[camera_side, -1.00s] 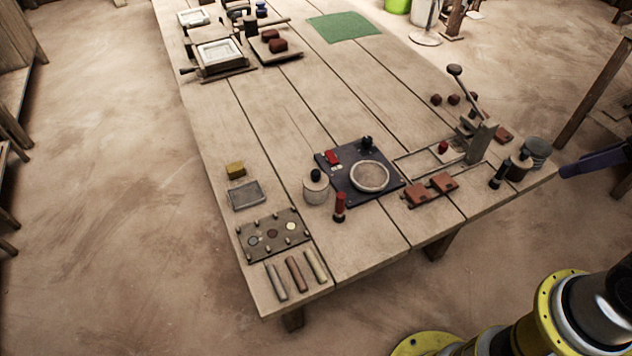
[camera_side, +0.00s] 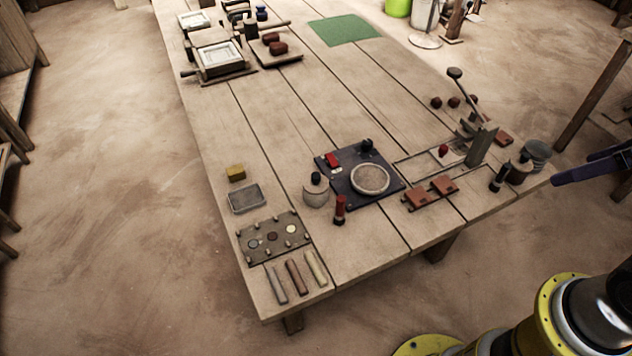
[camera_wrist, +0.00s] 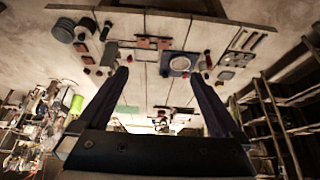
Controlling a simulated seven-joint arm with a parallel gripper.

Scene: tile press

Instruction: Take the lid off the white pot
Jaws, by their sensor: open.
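The white pot (camera_side: 316,197) stands on the table left of a dark plate. Its lid (camera_side: 316,185), with a round black knob, is on top. My gripper (camera_side: 560,180) shows at the right edge of the side view as dark purple fingers, beyond the table's right end and far from the pot. In the wrist view my gripper (camera_wrist: 158,74) has its two fingers spread wide with nothing between them. The pot is not clear there, too small and close to the right finger.
The dark plate (camera_side: 349,192) carries a round dish (camera_side: 370,178), a red block and a black knob. A red-capped cylinder (camera_side: 340,210) stands right beside the pot. A grey tray (camera_side: 246,198) lies to the left. A lever press (camera_side: 481,146) rises at the right. The middle of the table is clear.

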